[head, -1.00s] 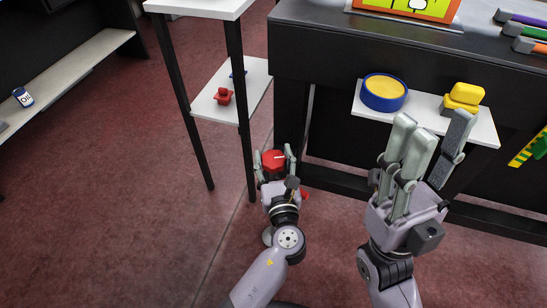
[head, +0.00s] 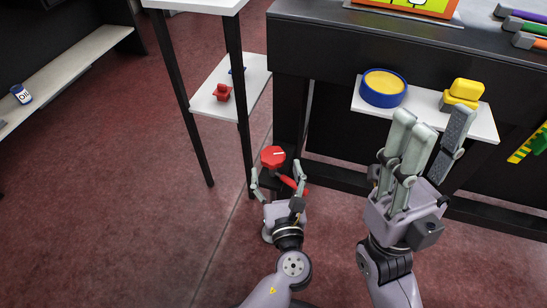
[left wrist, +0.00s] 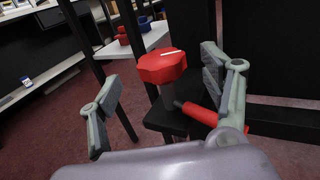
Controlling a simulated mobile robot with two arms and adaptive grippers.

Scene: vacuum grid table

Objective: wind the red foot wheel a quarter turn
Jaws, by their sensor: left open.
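The red foot wheel (head: 273,156), a many-sided knob with a white line on top, stands low by the dark bench's leg. In the left wrist view the wheel (left wrist: 163,66) sits on a dark block, its white line pointing toward the right. My left gripper (head: 278,180) is open just on the near side of the wheel, its fingers spread apart and clear of it. Its fingers show at both sides of the left wrist view (left wrist: 165,105). My right gripper (head: 432,135) is open and empty, raised in front of the bench shelf.
A red bar (head: 290,183) sticks out beside the wheel, close to my left gripper's right finger. A white shelf stand (head: 208,103) with a red object (head: 222,92) is to the left. The bench shelf (head: 425,105) holds a blue-and-yellow round thing (head: 383,88) and a yellow block (head: 465,92).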

